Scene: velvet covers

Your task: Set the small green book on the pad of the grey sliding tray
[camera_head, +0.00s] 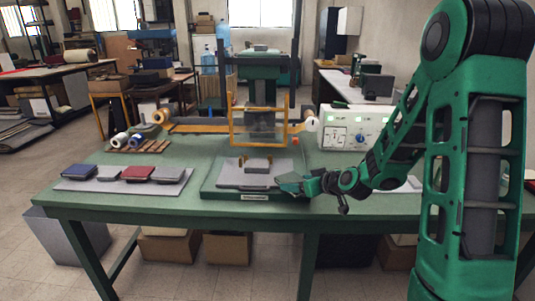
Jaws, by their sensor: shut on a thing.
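My gripper (308,186) is at the front right corner of the press base, shut on the small green book (289,181). The book looks tilted and sits just right of the grey sliding tray (228,179). From this view I cannot tell whether the book is above the tray's edge or beside it. The tray lies on the green base of the press, in front of its yellow frame. A small tan and grey fixture stands at the back of the tray.
A grey mat (98,186) on the left holds several books, including a red book (138,173). The yellow press guard (259,127) stands behind the tray. A white control box (352,128) stands at the right back. Spools (120,140) lie at the left back.

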